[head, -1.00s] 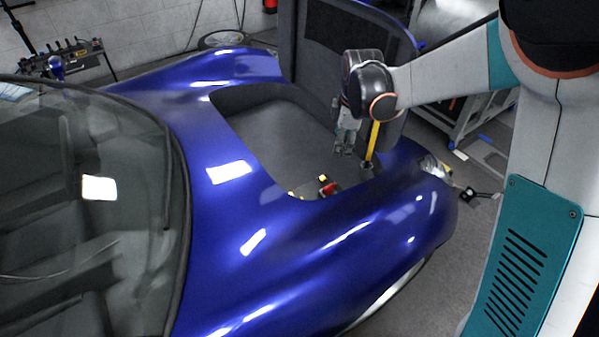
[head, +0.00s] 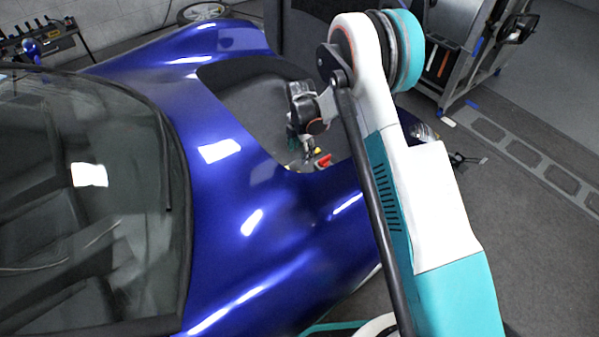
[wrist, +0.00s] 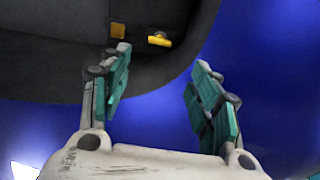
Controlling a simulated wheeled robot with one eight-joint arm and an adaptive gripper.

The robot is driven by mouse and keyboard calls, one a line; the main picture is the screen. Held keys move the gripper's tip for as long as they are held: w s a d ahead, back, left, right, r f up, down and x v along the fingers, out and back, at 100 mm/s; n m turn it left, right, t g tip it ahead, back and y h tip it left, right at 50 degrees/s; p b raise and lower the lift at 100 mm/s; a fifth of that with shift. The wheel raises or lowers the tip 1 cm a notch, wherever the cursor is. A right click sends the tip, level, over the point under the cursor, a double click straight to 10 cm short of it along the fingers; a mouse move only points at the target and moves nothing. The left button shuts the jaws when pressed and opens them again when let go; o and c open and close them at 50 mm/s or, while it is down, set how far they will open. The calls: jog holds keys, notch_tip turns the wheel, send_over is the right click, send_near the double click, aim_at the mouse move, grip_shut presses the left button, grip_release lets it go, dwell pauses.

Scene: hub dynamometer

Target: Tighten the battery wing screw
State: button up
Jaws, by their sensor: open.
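My gripper (wrist: 160,88) is open and empty in the wrist view, its two teal-padded fingers apart. In the head view, my gripper (head: 297,148) is low in the open bay of the blue car, beside a red part (head: 323,160) and small yellow parts at the near corner. In the wrist view, a yellow fitting (wrist: 160,39) and a yellow block (wrist: 118,30) lie on the dark bay surface beyond the fingertips. I cannot tell whether the yellow fitting is the battery wing screw. The battery itself is not clearly visible.
The blue bodywork (head: 240,170) surrounds the bay, and its edge (wrist: 190,65) passes between and behind my fingers in the wrist view. A dark raised panel stands at the back. A wheeled cart (head: 470,50) stands at the right. My arm hides the bay's right side.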

aim_at(300, 174)
notch_tip(300, 174, down, 13)
jog(key=b, duration=0.4)
jog(key=shift+r, duration=0.2)
grip_shut()
dwell(0.3)
